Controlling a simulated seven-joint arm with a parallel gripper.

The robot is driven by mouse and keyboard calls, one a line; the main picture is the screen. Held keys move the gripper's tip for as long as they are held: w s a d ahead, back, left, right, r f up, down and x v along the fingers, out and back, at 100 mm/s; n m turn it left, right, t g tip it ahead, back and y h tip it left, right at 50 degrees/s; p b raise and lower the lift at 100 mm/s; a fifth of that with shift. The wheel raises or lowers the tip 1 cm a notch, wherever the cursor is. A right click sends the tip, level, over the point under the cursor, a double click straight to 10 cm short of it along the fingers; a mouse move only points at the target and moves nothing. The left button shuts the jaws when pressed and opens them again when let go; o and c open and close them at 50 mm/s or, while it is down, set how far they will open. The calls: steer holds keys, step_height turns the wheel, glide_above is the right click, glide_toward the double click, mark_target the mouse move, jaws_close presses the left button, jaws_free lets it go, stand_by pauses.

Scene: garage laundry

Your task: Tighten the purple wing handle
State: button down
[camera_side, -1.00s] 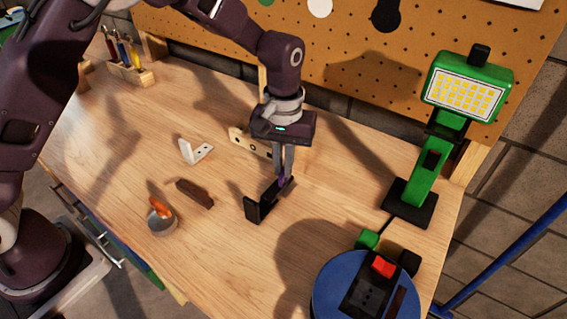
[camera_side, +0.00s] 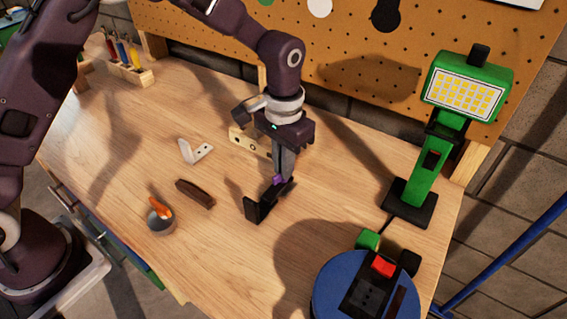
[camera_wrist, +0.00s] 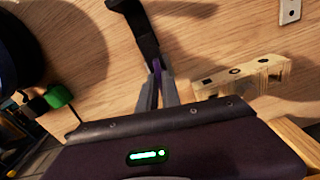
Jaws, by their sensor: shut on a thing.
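The purple wing handle (camera_side: 279,180) sits at the far end of a black bracket-like fixture (camera_side: 258,208) on the bench. In the wrist view the purple handle (camera_wrist: 157,68) shows as a narrow strip between the fingertips, with the black fixture (camera_wrist: 140,30) beyond it. My gripper (camera_side: 281,176) points down over the fixture, shut on the purple handle. In the wrist view my gripper (camera_wrist: 158,80) covers most of the handle and whatever it threads into.
A wooden block with holes (camera_side: 240,139) stands close behind my gripper. A white angle bracket (camera_side: 195,152), brown brush (camera_side: 195,194) and grey tin (camera_side: 161,220) lie left. A green lamp (camera_side: 424,170) and blue reel (camera_side: 335,290) stand right. Bench between is clear.

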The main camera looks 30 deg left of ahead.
steer(key=shift+r, duration=0.1)
steer(key=c, duration=1.5)
jaws_free()
steer(key=shift+c, duration=0.2)
step_height(320, 180, up, 7)
